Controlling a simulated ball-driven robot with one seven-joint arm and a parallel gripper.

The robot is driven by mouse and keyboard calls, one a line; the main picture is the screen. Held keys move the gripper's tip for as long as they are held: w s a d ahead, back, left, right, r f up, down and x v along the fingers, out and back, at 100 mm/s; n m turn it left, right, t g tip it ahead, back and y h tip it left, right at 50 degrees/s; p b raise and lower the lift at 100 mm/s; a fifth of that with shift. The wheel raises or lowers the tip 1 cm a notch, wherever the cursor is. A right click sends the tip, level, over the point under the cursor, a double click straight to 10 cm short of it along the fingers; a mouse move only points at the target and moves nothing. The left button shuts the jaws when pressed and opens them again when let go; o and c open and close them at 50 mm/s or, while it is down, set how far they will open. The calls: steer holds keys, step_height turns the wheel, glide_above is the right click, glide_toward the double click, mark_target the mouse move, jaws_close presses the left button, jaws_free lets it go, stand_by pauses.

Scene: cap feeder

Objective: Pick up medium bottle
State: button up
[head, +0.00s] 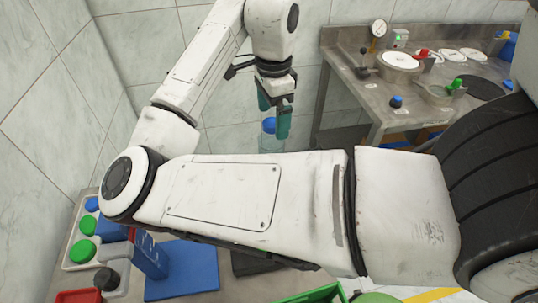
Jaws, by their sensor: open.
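My gripper (274,113) hangs down in the upper middle of the head view, its two teal fingers apart. A clear bottle (270,144) with a blue cap (269,126) stands just below and between the fingertips as seen here. The cap looks close to the fingers, but I cannot tell whether they touch or straddle it. My arm's forearm hides the bottle's lower part and whatever it stands on. I cannot judge from this view whether it is the medium bottle.
A steel workbench (350,92) with a gauge (379,28), round lids and coloured knobs stands at the right. Tiled walls close in left and behind.

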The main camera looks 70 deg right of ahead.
steer(key=shift+f, duration=2.75)
jaws_close()
steer(key=shift+r, duration=0.1)
